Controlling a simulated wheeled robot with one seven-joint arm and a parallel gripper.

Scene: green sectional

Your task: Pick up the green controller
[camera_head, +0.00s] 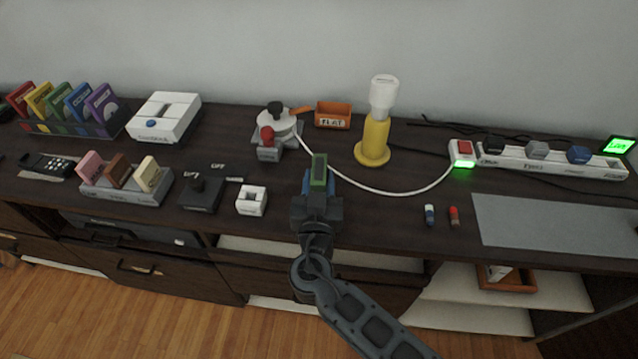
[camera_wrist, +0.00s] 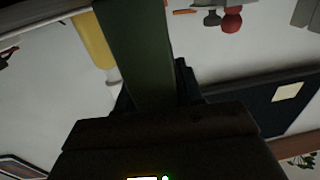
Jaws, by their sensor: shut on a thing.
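The green controller (camera_head: 319,170) is a narrow, upright green block at the end of my arm, above the front middle of the dark cabinet top. My gripper (camera_head: 317,191) is shut on its lower part, and its upper part sticks out beyond the fingers. In the wrist view the controller (camera_wrist: 135,50) is a large dark green slab rising from between the jaws (camera_wrist: 150,100). The held part is hidden by my gripper.
The dark cabinet top (camera_head: 350,225) holds a yellow and white lamp-like object (camera_head: 374,142), a white cable (camera_head: 390,193), a small white block (camera_head: 251,201), a black joystick box (camera_head: 201,194), coloured cartridges (camera_head: 75,105) and a power strip (camera_head: 551,161). A grey mat (camera_head: 560,226) is bare.

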